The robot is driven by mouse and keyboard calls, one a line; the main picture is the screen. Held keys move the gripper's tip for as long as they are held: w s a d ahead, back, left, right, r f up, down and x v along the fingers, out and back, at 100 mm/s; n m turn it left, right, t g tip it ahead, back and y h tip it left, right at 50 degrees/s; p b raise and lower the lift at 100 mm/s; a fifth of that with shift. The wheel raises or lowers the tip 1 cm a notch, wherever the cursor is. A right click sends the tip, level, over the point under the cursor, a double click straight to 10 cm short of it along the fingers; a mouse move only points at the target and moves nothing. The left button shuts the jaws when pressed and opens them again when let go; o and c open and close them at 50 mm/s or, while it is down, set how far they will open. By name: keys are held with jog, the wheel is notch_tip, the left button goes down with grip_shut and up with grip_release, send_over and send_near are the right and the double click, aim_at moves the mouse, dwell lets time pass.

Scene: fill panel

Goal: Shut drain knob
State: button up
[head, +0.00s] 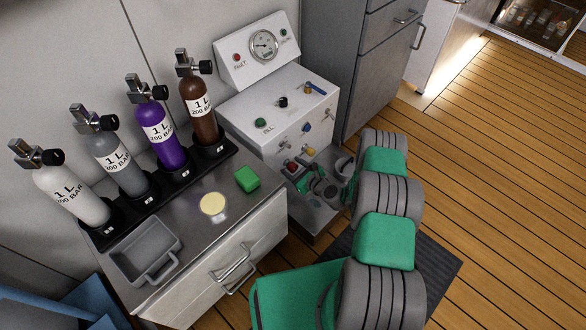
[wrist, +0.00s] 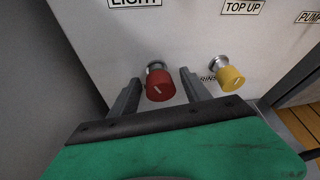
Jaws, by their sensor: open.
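A red knob (wrist: 160,84) with a white pointer mark sticks out from the panel face in the wrist view. Its own label is hidden, so I cannot read whether it says drain. It also shows low on the white panel in the head view (head: 291,166). My gripper (wrist: 158,90) is open, with one dark finger on each side of the red knob. I cannot tell whether either finger touches it. In the head view my gripper (head: 302,181) is small, just in front of the panel's lower knobs.
A yellow knob (wrist: 229,77) with a partly covered label, apparently RINSE, is close right of my right finger. The panel (head: 262,98) carries several other knobs and a gauge (head: 264,46). A counter with bottles, a grey tray (head: 145,252) and a green block (head: 247,179) stands left.

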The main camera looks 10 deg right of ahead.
jog(key=shift+c, duration=0.6)
jog(key=shift+a, duration=0.1)
grip_shut()
jog(key=m+b, duration=0.1)
jog(key=g+y+b, duration=0.1)
jog(key=b, duration=0.1)
jog(key=shift+w+f+m, duration=0.1)
jog(key=shift+f+m, duration=0.2)
jog(key=shift+m, duration=0.1)
jog(key=shift+r+m+g+y+b, duration=0.1)
jog(key=shift+m+g+y+b, duration=0.3)
jog(key=shift+m+b, duration=0.45)
jog(key=shift+r+y, duration=0.2)
jog(key=shift+y, duration=0.1)
jog(key=shift+o, duration=0.6)
grip_release()
